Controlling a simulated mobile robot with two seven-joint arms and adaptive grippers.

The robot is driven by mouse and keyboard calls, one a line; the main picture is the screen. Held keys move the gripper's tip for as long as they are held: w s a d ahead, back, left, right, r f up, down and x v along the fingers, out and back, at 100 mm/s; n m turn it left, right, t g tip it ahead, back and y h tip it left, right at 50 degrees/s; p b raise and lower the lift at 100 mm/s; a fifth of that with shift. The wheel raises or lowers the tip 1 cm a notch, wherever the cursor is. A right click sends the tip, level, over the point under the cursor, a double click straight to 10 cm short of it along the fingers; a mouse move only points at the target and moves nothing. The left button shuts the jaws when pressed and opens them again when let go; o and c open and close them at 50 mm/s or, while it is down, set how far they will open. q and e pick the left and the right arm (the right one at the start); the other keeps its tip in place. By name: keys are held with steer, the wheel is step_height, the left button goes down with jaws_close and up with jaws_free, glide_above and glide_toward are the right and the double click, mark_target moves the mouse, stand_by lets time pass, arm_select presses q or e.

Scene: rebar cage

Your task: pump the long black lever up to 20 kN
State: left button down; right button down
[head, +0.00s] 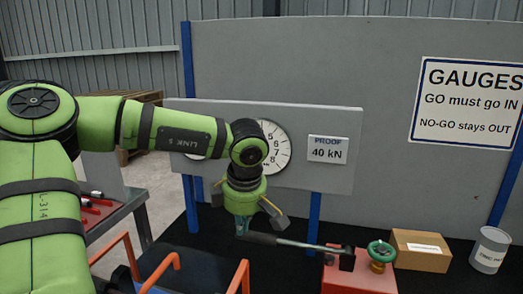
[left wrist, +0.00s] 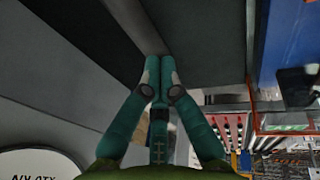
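The long black lever (head: 292,243) lies almost level, its dark grip end at the left and its metal shaft running right to a red pump block (head: 358,275). My left gripper (head: 241,231) points down at the grip end, touching or very near it. In the left wrist view my left gripper (left wrist: 159,65) has its two teal fingertips together, with no lever clearly visible between them. The white gauge dial (head: 277,148) stands behind my left arm, which covers part of it; I cannot see its needle. My right gripper is out of view.
A green handwheel (head: 381,252) sits on the pump block. A cardboard box (head: 420,251) and a grey can (head: 490,250) stand to the right. Orange bars (head: 164,265) rise at the front left. A "PROOF 40 kN" label (head: 327,150) is on the gauge panel (head: 338,180).

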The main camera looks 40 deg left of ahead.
arm_select(q)
step_height(320, 180, up, 11)
steer(key=w+d+p, duration=0.1)
steer(key=d+p, duration=0.1)
steer(key=p, duration=0.5)
steer(key=shift+w+d, duration=0.25)
steer(key=shift+d, duration=0.05)
steer(key=shift+f, duration=0.15)
